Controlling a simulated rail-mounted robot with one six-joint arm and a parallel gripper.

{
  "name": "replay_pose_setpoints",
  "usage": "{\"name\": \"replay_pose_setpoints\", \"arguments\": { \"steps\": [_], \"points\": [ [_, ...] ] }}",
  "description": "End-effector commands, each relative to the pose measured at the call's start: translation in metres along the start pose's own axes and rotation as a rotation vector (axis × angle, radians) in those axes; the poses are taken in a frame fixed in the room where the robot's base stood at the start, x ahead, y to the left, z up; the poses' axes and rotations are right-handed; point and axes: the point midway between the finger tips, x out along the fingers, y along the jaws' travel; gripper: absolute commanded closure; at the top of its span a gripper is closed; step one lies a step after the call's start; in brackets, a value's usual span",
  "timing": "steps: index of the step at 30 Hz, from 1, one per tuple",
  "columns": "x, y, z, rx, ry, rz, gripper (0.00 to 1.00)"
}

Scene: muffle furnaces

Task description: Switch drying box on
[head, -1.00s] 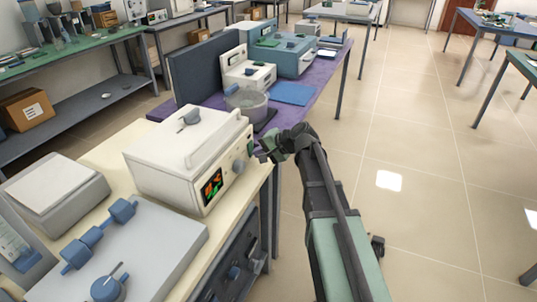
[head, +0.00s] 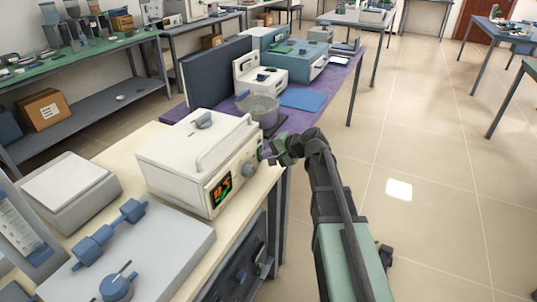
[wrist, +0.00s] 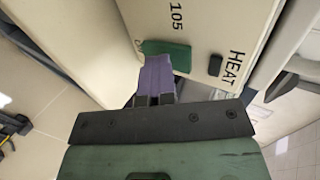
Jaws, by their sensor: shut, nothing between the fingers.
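The white drying box (head: 185,165) stands on the cream bench, with a lit display (head: 220,190) and a round knob (head: 248,170) on its front. In the wrist view its pale panel (wrist: 205,25) shows "105" and "HEAT", with a green switch (wrist: 180,55) and a small dark button (wrist: 215,65). My gripper (head: 270,158) is at the right end of the box front. In the wrist view its purple fingers (wrist: 157,70) are shut and empty, with the tips at the green switch, overlapping its lower edge. I cannot tell whether they touch it. A label beside the switch is partly hidden.
A grey balance-like device (head: 70,190) and a grey plate with blue knobs (head: 150,250) stand on the bench left and in front of the box. The floor to the right is clear.

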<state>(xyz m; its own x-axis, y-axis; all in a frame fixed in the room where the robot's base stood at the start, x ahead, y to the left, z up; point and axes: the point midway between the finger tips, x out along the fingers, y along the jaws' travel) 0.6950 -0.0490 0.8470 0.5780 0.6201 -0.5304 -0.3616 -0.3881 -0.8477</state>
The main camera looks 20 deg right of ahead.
Motion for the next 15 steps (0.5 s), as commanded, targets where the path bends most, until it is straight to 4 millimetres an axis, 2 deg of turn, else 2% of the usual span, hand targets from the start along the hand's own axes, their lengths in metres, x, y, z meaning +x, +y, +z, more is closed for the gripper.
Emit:
{"name": "replay_pose_setpoints", "arguments": {
  "steps": [1, 11, 15],
  "points": [
    [-0.001, -0.006, 0.000, 0.001, -0.002, -0.006, 1.00],
    [-0.001, -0.005, 0.001, 0.002, -0.003, -0.006, 1.00],
    [-0.011, -0.001, 0.001, 0.002, -0.002, -0.005, 1.00]
  ]
}}
